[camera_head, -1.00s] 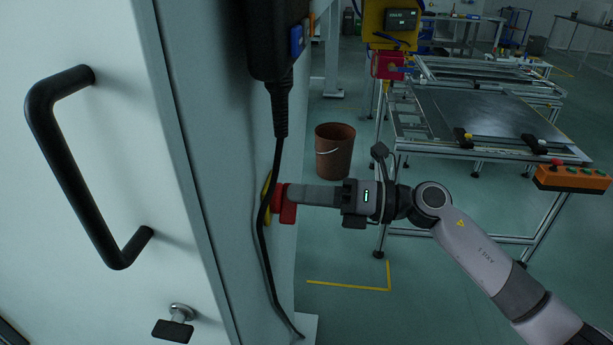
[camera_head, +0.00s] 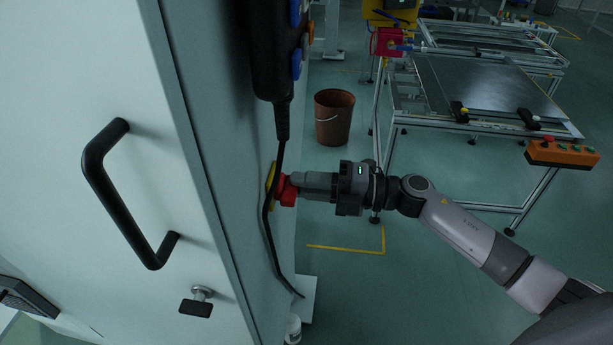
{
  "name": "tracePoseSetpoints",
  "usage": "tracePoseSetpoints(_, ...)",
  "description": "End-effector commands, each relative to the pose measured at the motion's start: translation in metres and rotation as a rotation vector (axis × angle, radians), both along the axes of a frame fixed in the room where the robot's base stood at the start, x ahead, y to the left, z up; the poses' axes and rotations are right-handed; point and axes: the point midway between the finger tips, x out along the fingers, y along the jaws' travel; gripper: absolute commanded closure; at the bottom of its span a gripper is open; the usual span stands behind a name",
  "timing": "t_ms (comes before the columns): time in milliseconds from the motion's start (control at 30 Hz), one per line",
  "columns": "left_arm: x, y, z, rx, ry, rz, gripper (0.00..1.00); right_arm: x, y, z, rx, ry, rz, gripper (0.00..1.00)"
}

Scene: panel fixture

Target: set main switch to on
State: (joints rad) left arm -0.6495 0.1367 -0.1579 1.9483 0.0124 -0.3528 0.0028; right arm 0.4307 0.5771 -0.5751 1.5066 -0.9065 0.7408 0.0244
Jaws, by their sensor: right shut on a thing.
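The main switch has a red handle (camera_head: 287,190) on a yellow backing (camera_head: 271,186), mounted on the side face of the white cabinet (camera_head: 195,120). My right gripper (camera_head: 298,186) reaches in from the right and is shut on the red handle. The fingers and a black cable cover part of the switch, so its exact setting is hard to read. My left gripper is not in view.
A black pendant (camera_head: 265,50) with coloured buttons hangs above the switch, and its cable (camera_head: 266,230) runs down in front. The cabinet front has a black handle (camera_head: 118,200) and a small latch (camera_head: 196,305). A brown bucket (camera_head: 333,118) and a framed work table (camera_head: 485,90) stand behind.

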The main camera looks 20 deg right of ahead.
Motion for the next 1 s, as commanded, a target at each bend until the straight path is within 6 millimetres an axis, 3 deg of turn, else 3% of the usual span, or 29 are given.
tracePoseSetpoints(600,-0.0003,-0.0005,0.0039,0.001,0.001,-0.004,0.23,-0.0007,0.0003,-0.0018,0.016,0.041,0.002,1.00)
tracePoseSetpoints(633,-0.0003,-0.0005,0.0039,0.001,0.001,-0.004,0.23,-0.0007,0.0003,-0.0018,0.016,0.041,0.002,0.71)
tracePoseSetpoints(700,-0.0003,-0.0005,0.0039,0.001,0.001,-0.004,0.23,-0.0006,0.0003,-0.0017,0.016,0.040,0.002,0.55)
tracePoseSetpoints(1000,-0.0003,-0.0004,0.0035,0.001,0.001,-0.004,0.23,-0.0008,-0.0015,-0.0012,0.014,0.036,0.000,0.55)
